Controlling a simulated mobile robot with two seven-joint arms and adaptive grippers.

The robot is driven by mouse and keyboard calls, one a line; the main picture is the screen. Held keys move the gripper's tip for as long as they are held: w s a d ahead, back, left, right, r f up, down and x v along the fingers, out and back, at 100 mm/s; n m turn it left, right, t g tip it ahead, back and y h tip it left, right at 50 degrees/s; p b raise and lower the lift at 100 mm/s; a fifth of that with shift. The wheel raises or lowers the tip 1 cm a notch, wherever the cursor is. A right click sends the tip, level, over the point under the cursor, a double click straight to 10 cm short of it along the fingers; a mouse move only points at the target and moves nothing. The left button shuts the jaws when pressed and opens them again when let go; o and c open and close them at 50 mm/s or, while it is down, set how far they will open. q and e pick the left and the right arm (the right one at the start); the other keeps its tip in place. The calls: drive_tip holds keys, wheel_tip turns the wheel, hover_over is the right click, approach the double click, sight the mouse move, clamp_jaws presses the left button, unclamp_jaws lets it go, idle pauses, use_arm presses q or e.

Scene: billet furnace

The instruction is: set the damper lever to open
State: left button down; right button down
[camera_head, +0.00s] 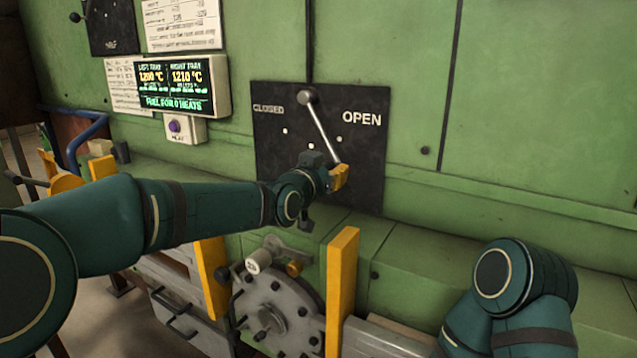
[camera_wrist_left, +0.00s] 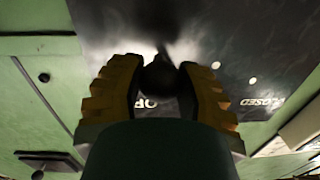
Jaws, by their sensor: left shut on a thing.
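The damper lever (camera_head: 321,127) is a pale metal rod on a black plate (camera_head: 273,175) fixed to the green furnace wall. Its round hub is at the top, and the rod slants down and right from there. The plate reads CLOSED at left and OPEN at right, with white dots between. The rod passes just left of the right dot. My left gripper (camera_head: 339,177) is at the lever's lower end. In the left wrist view its yellow fingers (camera_wrist_left: 158,90) close around a dark round knob (camera_wrist_left: 158,74). The gripper hides the lever's tip in the head view.
A lit temperature display (camera_head: 175,88) and a box with a purple button (camera_head: 185,128) are left of the plate. Below are a round grey hatch (camera_head: 272,310) and yellow uprights (camera_head: 341,285). My right arm is at lower right, its gripper out of view.

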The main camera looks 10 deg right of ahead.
use_arm(q)
drive_tip(key=shift+s+d+r+n, duration=0.65)
drive_tip(key=shift+d+r+n, duration=0.15)
drive_tip(key=shift+d+r, duration=0.1)
use_arm(e)
drive_tip(key=shift+s+d+f, duration=0.3)
drive_tip(key=shift+d+f, duration=0.05)
use_arm(q)
drive_tip(key=c, duration=0.8)
unclamp_jaws()
drive_tip(key=shift+o, duration=1.4)
drive_tip(key=shift+d, duration=0.1)
drive_tip(key=shift+a, duration=0.2)
drive_tip(key=v, duration=1.2)
